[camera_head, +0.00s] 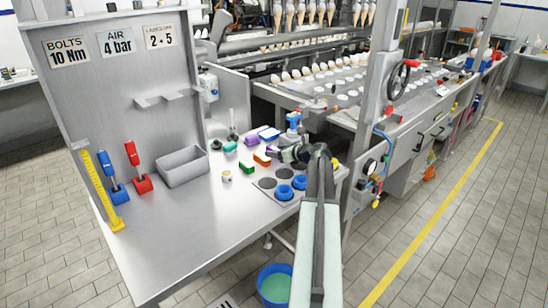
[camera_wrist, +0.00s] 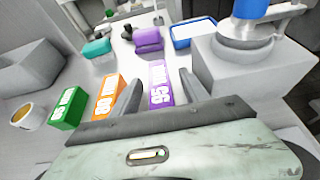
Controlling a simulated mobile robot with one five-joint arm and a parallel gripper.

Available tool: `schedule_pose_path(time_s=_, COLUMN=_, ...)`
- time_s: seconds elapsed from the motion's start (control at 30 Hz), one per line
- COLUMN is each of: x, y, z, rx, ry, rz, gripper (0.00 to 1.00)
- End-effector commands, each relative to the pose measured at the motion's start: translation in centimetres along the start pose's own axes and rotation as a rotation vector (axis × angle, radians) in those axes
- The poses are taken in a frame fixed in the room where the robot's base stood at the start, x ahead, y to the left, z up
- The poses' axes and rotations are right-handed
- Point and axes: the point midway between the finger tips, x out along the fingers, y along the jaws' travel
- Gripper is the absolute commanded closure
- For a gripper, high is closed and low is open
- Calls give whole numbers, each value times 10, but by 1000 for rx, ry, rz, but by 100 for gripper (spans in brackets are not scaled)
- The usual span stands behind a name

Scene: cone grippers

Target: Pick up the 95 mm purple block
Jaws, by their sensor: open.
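The purple block (camera_wrist: 160,84) lies on the steel table with white print on its top, seen upside down in the wrist view. My gripper (camera_wrist: 159,88) is open, with one finger on each side of the block. A gap shows on the left, between the block and the orange block; contact on either side cannot be told. The near end of the purple block is hidden behind the gripper body. In the head view my gripper (camera_head: 284,154) is dark and reaches over the table from the right, partly covering the block area.
Left of the purple block are an orange block (camera_wrist: 107,97) and a green block (camera_wrist: 68,109). Behind are a teal object (camera_wrist: 97,48) and another purple object (camera_wrist: 148,40). A grey box-shaped stand (camera_wrist: 240,70) is close on the right. A grey bin (camera_head: 182,167) stands left.

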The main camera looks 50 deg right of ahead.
Motion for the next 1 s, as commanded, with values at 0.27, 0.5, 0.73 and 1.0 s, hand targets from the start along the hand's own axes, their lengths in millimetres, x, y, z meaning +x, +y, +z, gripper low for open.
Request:
schedule_pose_path(time_s=0.27, x=-1, y=0, z=0, rx=0, ry=0, rz=-1, gripper=97)
schedule_pose_path(time_s=0.5, x=-2, y=0, z=0, rx=1, ry=0, rz=-1, gripper=100)
schedule_pose_path(time_s=0.73, x=-6, y=-1, z=12, rx=1, ry=0, rz=-1, gripper=100)
schedule_pose_path(time_s=1.0, x=-27, y=-1, z=62, rx=1, ry=0, rz=-2, gripper=100)
